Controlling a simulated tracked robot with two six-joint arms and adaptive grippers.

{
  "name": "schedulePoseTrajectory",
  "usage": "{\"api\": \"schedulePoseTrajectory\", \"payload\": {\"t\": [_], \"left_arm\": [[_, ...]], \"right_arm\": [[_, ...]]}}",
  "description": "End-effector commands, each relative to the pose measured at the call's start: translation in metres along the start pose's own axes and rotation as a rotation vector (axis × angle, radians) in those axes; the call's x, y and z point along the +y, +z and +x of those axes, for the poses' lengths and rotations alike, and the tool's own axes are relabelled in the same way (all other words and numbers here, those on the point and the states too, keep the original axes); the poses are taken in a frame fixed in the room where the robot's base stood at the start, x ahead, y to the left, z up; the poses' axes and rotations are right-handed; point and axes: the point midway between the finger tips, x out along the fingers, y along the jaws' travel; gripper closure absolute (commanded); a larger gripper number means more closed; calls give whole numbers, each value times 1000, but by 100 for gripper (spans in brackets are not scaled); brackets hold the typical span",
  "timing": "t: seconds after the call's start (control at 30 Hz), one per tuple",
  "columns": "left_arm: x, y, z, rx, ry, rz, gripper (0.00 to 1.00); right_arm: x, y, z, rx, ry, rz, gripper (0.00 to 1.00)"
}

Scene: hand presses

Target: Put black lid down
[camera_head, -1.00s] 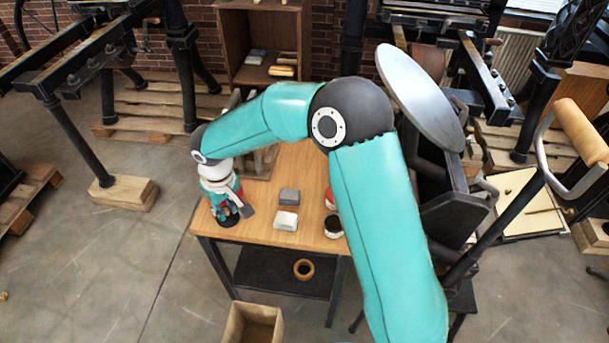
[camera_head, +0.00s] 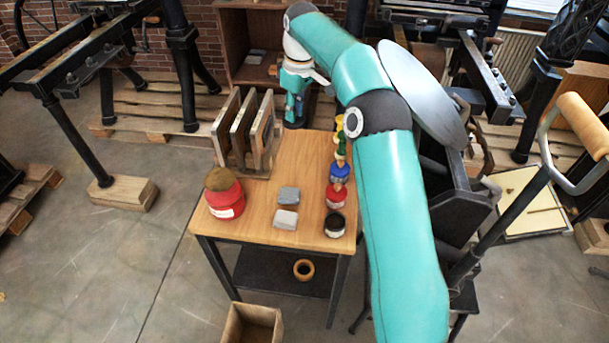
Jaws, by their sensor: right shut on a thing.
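My right gripper (camera_head: 296,103) is at the back edge of the wooden table, right of the upright frames. It points down and is shut on a dark thing, which looks like the black lid (camera_head: 294,125). The lid is low, close to the tabletop. Whether it touches the surface I cannot tell. A red tin (camera_head: 226,205) with a brownish rounded top stands at the table's left front, well apart from the gripper. My left gripper is not in view.
The wooden table (camera_head: 262,222) holds two grey blocks (camera_head: 287,207), upright frames (camera_head: 242,135), and a row of small jars at the right edge, the nearest black-topped (camera_head: 335,224). A ring (camera_head: 304,269) lies on the lower shelf. An open box (camera_head: 250,322) stands in front.

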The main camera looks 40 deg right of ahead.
Motion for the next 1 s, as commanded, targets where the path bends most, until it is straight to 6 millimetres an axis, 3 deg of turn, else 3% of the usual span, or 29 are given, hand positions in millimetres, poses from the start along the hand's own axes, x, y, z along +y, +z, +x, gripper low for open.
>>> {"api": "schedulePoseTrajectory", "payload": {"t": [0.27, 0.7, 0.83, 1.0], "left_arm": [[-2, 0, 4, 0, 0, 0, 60], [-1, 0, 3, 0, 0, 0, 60], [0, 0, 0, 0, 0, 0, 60], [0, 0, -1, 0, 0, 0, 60]], "right_arm": [[20, 21, 25, -2, 6, 46, 100], [18, 34, 131, -5, 5, 45, 100], [18, 36, 154, -3, 6, 44, 100], [18, 37, 168, -1, 7, 44, 100]]}}
